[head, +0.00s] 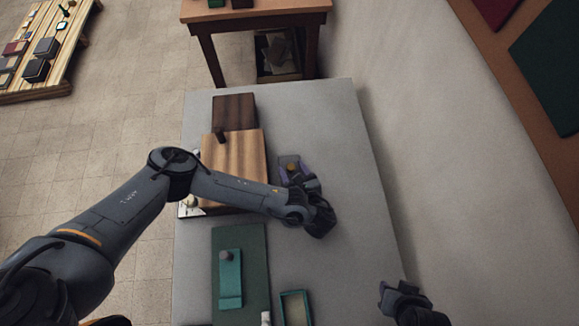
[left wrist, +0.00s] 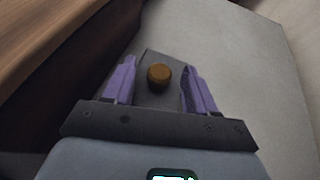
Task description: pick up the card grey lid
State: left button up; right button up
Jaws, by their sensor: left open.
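The card grey lid (head: 287,159) lies on the grey table, right of the wooden boxes, with a brown round knob (head: 292,167) on top. In the left wrist view the lid (left wrist: 150,97) is a dark grey flat piece with its knob (left wrist: 159,77) showing between my fingers. My left gripper (head: 293,174) is open, its purple fingers on either side of the knob and apart from it. Whether the fingertips touch the lid cannot be told. My right gripper (head: 390,291) is at the lower right, away from the lid; its finger opening is unclear.
A light wooden box (head: 235,155) and a dark brown box (head: 234,112) stand left of the lid. A dark green mat (head: 258,260) with a teal lid (head: 231,280) and a teal open tray (head: 296,308) are nearer. The table (head: 335,130) is clear to the right.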

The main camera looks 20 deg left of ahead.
pick_arm(q)
jog(key=shift+s+d, duration=0.15)
jog(key=shift+d, duration=0.05)
jog(key=shift+s, duration=0.1)
jog(key=shift+c, duration=1.1)
grip_shut()
jog(key=shift+r, duration=0.1)
